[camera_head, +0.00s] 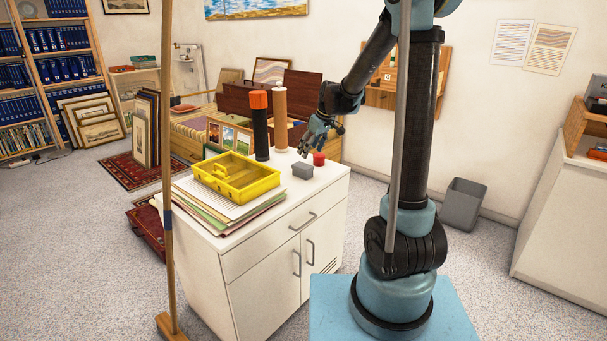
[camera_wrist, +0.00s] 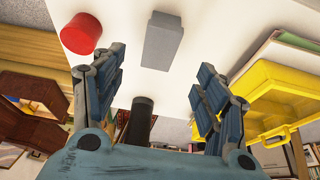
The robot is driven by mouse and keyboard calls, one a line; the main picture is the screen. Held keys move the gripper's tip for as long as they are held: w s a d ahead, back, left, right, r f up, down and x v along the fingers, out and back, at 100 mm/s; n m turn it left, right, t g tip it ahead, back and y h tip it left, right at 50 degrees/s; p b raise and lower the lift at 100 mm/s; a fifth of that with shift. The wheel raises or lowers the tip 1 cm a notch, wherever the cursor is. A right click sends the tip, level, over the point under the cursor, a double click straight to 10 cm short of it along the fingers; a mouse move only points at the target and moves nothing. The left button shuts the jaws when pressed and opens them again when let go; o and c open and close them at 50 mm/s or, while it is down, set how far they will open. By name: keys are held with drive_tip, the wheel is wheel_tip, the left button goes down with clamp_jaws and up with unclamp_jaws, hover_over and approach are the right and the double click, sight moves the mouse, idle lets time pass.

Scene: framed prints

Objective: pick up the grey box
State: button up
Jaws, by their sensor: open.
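The grey box (camera_head: 303,171) is a small block lying on the white cabinet top (camera_head: 324,178), near its right end. In the wrist view the grey box (camera_wrist: 163,42) lies beyond my fingertips, roughly in line with the gap between them. My gripper (camera_head: 319,138) is above and slightly behind the box in the head view, apart from it. In the wrist view my gripper (camera_wrist: 161,88) has its two fingers spread wide with nothing between them.
A red cylinder (camera_head: 319,159) stands close to the box. A black tube with orange cap (camera_head: 260,128) and a tan tube (camera_head: 280,118) stand behind. A yellow tray (camera_head: 236,180) sits on papers at left. A broom handle (camera_head: 168,170) rises in front.

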sight(303, 166)
drive_tip(key=shift+x, duration=5.45)
drive_tip(key=c, duration=1.2)
